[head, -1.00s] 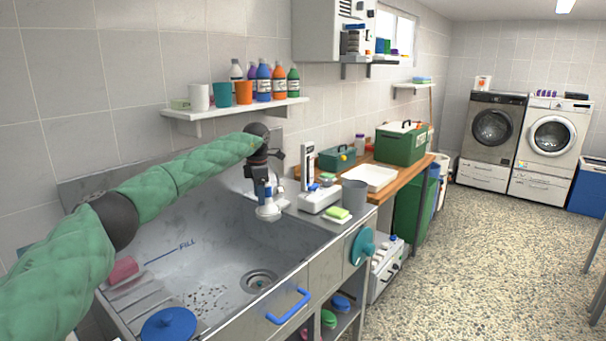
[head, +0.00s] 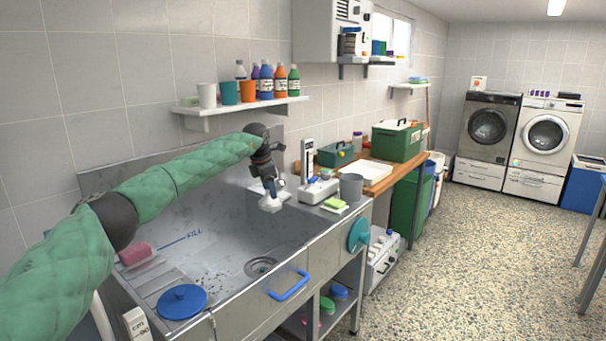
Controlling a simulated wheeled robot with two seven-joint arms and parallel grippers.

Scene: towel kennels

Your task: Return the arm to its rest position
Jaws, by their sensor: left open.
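My left arm, in a green quilted sleeve, reaches in from the left over the steel sink (head: 215,236). My left gripper (head: 269,188) points down above the far right part of the basin, near its back edge. It is open. A white rounded piece (head: 270,204) shows just under the fingertips; I cannot tell whether it touches them. My right gripper is out of view.
A grey cup (head: 351,187) and a green sponge (head: 334,203) stand right of the sink. A wall shelf (head: 245,106) with cups and bottles is behind my arm. A wooden counter holds a white tray (head: 364,173) and green box (head: 397,141).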

